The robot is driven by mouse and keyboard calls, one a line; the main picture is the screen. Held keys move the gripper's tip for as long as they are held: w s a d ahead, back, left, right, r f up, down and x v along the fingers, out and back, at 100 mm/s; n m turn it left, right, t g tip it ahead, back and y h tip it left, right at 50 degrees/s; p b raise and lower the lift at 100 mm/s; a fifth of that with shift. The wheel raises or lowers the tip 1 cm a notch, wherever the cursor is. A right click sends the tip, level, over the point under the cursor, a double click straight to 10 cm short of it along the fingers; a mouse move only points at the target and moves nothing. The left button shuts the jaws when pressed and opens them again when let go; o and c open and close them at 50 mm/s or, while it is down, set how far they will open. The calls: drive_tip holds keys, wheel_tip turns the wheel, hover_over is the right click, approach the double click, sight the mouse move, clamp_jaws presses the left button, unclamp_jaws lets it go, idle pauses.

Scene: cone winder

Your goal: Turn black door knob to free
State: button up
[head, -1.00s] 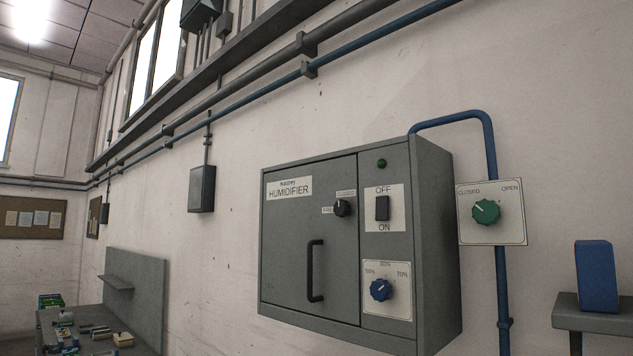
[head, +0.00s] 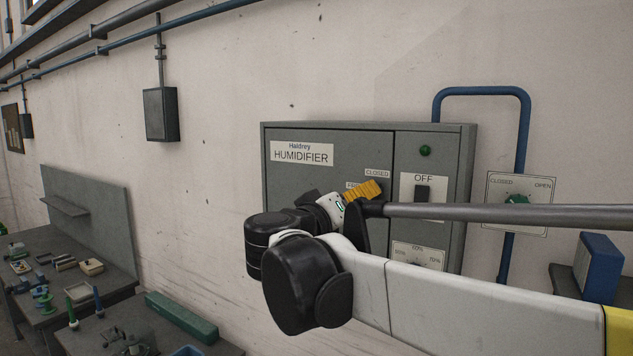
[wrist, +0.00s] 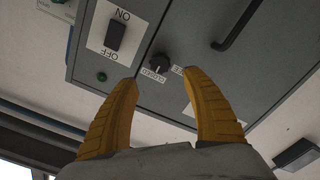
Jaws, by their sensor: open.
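The black door knob (wrist: 160,63) is on the grey humidifier door and shows in the upside-down wrist view. A pale mark on it seems to point toward the CLOSED label (wrist: 153,75). The FREE label is partly covered by a finger. My gripper (wrist: 161,78) is open, its two yellow fingers on either side of the view, with the knob between and just beyond their tips. No contact shows. In the head view my gripper (head: 364,190) is in front of the humidifier door (head: 290,180) and hides the knob.
Beside the knob are the black OFF/ON switch (wrist: 115,36) and a green lamp (head: 425,150). The black door handle (wrist: 240,25) is near the knob. A green valve knob (head: 516,200) and blue pipe (head: 527,125) are to the right. Workbenches (head: 110,285) stand lower left.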

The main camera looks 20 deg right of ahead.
sight(384, 190)
drive_tip(key=p+x, duration=0.1)
drive_tip(key=x, duration=0.8)
drive_tip(key=shift+d+p, duration=0.1)
drive_tip(key=shift+p, duration=0.2)
drive_tip(key=shift+w, duration=0.1)
drive_tip(key=c, duration=1.2)
